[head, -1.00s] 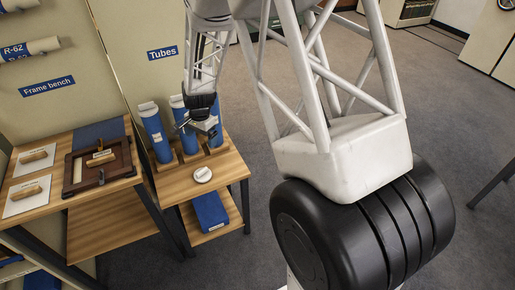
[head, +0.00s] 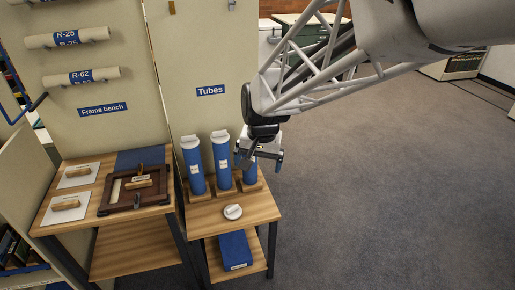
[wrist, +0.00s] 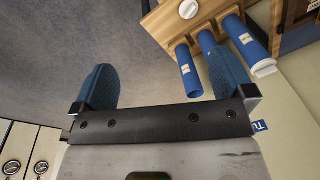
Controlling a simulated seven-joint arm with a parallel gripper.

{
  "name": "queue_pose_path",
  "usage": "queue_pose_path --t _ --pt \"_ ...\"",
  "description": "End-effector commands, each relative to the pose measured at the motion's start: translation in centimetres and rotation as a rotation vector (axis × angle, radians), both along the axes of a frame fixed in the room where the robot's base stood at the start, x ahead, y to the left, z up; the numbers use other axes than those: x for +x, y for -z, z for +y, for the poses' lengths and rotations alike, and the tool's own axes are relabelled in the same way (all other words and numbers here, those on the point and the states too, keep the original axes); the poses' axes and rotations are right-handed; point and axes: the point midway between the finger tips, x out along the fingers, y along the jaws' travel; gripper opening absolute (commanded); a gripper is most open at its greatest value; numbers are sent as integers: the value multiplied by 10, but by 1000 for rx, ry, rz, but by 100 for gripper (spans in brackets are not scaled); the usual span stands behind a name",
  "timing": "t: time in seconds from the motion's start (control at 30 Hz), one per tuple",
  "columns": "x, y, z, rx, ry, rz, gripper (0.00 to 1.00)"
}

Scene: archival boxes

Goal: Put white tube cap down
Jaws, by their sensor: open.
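The white tube cap (head: 232,212) lies on the wooden top of the tube stand (head: 205,222), in front of the tubes. It also shows at the top edge of the wrist view (wrist: 188,9). My gripper (head: 259,162) is open and empty, apart from the cap, up at the right of the stand. In the wrist view nothing is between its blue fingers (wrist: 163,82). The right-hand blue tube (head: 250,170) is partly hidden by my gripper in the head view. In the wrist view this tube (wrist: 189,80) shows no white cap.
Two more blue tubes, left (head: 194,170) and middle (head: 222,160), wear white caps. A blue box (head: 235,250) sits on the lower shelf. The frame bench (head: 75,225) with a dark frame adjoins on the left. Open carpet (head: 390,190) lies to the right.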

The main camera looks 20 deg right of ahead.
Motion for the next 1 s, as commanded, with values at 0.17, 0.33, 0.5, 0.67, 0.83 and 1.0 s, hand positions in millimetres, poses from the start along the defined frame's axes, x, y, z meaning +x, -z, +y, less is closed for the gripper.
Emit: queue_pose_path --t 0.17,0.33,0.5,0.67,0.83,1.0 --pt "-43 -24 -4 -25 -88 -32 100" --pt "-83 -39 -8 -51 -171 -54 100" --pt "-124 -51 -12 -79 -254 -80 100" --pt "-159 -57 -14 -106 -326 -98 100" --pt "-184 -60 -17 -127 -380 -110 100" --pt "-195 -60 -17 -137 -405 -114 100"
